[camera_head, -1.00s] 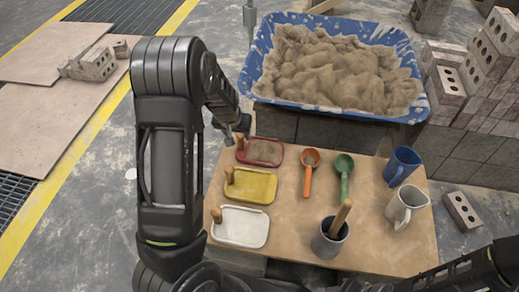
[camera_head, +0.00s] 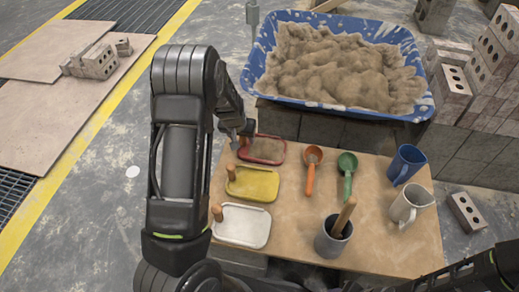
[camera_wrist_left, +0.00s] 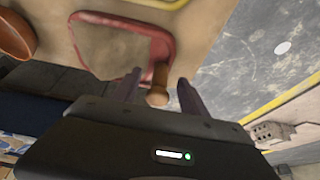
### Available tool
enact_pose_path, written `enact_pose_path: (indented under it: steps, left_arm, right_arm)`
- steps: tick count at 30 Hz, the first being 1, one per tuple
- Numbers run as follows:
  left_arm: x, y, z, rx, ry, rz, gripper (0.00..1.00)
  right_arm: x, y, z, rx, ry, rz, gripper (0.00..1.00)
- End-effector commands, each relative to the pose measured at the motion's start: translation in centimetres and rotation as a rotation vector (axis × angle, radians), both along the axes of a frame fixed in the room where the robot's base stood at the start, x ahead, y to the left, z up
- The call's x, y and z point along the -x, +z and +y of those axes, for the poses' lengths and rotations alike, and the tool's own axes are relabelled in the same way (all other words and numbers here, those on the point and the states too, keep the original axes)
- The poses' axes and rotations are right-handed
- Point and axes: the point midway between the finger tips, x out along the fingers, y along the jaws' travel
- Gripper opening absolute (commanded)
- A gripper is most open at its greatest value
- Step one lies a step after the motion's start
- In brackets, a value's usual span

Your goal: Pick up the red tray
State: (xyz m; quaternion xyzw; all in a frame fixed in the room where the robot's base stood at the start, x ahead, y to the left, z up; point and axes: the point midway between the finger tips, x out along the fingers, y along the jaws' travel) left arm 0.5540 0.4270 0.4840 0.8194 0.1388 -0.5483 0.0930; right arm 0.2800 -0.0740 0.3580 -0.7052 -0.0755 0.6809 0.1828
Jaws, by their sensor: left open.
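The red tray (camera_head: 266,151) lies flat on the wooden board, at the far left, behind the yellow tray. Its floor shows a sandy brown. My left gripper (camera_head: 241,137) is at its left side, by the wooden handle. In the left wrist view the red tray (camera_wrist_left: 122,46) lies beyond my open left gripper (camera_wrist_left: 158,84). The wooden handle (camera_wrist_left: 159,82) stands between the two fingers, which look apart from it. Whether either finger touches it is hard to tell. My right arm shows at the bottom right of the head view, its gripper out of frame.
The board (camera_head: 292,222) also holds a yellow tray (camera_head: 257,184), a white tray (camera_head: 245,227), an orange scoop (camera_head: 312,158), a green scoop (camera_head: 347,164), mugs and a grey pot (camera_head: 331,240). A blue tub (camera_head: 262,68) of mortar stands behind.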

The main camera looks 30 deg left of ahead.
Motion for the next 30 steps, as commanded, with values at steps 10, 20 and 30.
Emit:
enact_pose_path:
  steps: [10,20,30]
  left_arm:
    - [-0.80,-1.84,0.28,0.000,0.000,-0.001,0.51]
    - [-0.78,-1.82,0.28,0.000,0.000,-0.001,0.51]
    - [-0.77,-1.81,0.28,0.000,0.000,-0.001,0.32]
  right_arm:
    - [-0.03,-0.65,-0.03,0.000,-0.001,-0.001,0.36]
    - [-0.02,-0.65,-0.03,0.000,-0.001,-0.001,0.36]
    - [-0.02,-0.66,-0.02,0.000,-0.001,-0.001,0.36]
